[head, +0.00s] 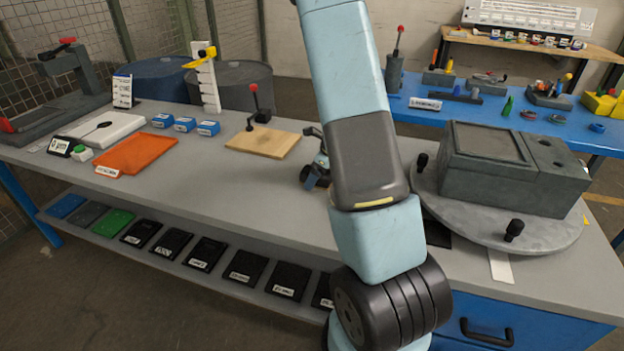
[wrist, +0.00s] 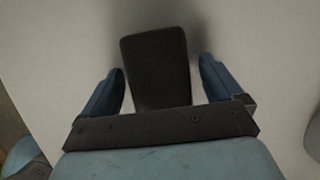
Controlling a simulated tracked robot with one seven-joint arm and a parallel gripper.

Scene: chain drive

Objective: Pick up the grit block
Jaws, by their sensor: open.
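A dark block (wrist: 158,68), which I take to be the grit block, lies on the pale grey bench top in the wrist view. It is near black with rounded corners. My gripper (wrist: 162,72) is open, with one blue finger on each side of the block. A gap shows between the block and each finger. The block's near end is hidden behind the gripper's dark crossbar. In the head view my gripper (head: 317,172) is low over the middle of the bench, partly behind my arm. I cannot make out the block there.
A wooden board (head: 262,143) with a red-knobbed lever lies left of my gripper. A round grey turntable (head: 455,215) carrying a large grey box (head: 512,178) stands to the right.

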